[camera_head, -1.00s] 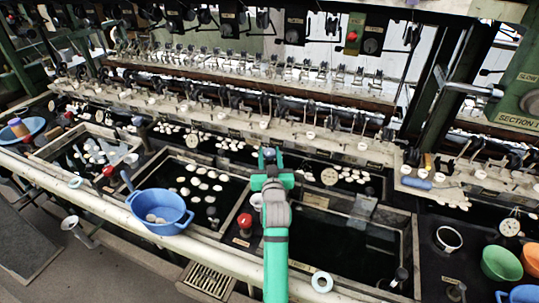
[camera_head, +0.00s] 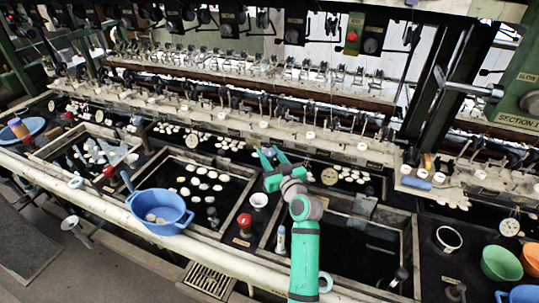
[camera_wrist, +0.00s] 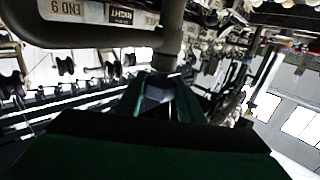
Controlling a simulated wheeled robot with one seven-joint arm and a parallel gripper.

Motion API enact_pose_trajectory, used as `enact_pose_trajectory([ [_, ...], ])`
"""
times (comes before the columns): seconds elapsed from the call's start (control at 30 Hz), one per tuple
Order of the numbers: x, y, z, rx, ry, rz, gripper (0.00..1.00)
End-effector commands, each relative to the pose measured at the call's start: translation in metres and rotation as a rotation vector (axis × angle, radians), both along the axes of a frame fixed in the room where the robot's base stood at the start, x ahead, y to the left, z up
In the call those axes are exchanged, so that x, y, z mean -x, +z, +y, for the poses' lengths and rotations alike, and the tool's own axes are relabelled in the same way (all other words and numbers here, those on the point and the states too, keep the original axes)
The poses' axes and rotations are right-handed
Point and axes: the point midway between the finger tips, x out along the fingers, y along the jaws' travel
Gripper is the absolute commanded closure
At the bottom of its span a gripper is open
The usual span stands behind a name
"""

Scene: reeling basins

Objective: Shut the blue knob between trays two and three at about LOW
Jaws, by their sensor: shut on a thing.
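My gripper (camera_head: 268,155) is at the back of the strip between the second tray (camera_head: 166,153) and the third tray (camera_head: 411,250). Its green fingers are shut and tilted in the head view. In the wrist view my gripper (camera_wrist: 158,92) has a small grey-blue thing (camera_wrist: 156,97) between its fingers, which I take for the blue knob. The knob is mostly covered by the fingers in the head view. Its pointer and any LOW mark cannot be made out.
A red knob (camera_head: 245,221) and a white cup (camera_head: 259,200) stand on the same strip, nearer the front. A blue basin (camera_head: 160,210) sits at the front rail.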

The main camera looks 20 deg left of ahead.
Motion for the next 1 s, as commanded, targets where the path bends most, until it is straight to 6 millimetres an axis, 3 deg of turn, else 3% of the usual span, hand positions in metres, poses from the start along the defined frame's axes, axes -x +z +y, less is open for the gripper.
enact_pose_trajectory([
  [0.37, 0.000, -0.001, 0.000, 0.001, 0.003, 0.002, 0.88],
  [0.4, 0.000, -0.001, 0.000, 0.001, 0.003, 0.002, 0.63],
  [0.47, 0.000, -0.001, 0.000, 0.001, 0.003, 0.002, 0.49],
  [0.5, 0.000, -0.001, 0.000, 0.001, 0.003, 0.002, 0.47],
  [0.83, 0.002, -0.001, -0.002, 0.000, 0.002, 0.001, 0.47],
  [1.0, 0.016, -0.001, -0.017, -0.001, 0.001, 0.002, 0.47],
])
